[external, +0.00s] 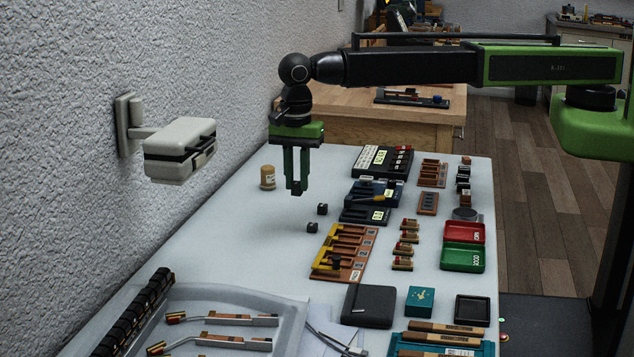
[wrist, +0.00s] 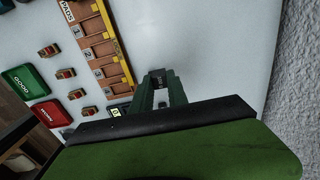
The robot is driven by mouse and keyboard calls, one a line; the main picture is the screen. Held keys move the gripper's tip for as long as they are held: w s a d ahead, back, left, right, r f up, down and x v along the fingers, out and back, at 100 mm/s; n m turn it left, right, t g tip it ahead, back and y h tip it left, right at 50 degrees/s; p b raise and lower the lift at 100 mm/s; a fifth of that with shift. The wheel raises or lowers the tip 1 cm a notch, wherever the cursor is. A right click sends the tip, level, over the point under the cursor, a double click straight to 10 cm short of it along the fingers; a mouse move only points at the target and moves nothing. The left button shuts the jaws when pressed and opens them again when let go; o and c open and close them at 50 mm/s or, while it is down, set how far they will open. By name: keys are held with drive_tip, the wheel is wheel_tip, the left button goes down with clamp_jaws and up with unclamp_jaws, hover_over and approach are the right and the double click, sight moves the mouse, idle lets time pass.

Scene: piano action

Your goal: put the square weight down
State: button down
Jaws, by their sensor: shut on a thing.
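My gripper (external: 296,185) hangs pointing down over the white table, its two green fingers shut on a small dark square weight (external: 296,191). The weight is at the fingertips and looks clear of the table top. Two similar small dark blocks stand on the table to the right of and below it in the external view, a nearer one (external: 312,228) and a farther one (external: 322,209). In the wrist view my gripper (wrist: 159,82) reaches over bare white table, and a dark piece shows at its tips. My gripper's body hides the lower part of that view.
A tan round container (external: 267,178) stands left of my gripper. Red (external: 464,232) and green (external: 462,258) trays are farther right. A wall fixture (external: 180,150) juts out at left. Table left of the blocks is bare.

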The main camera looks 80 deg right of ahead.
drive_tip(key=shift+d+r, duration=0.3)
drive_tip(key=shift+d, duration=0.25)
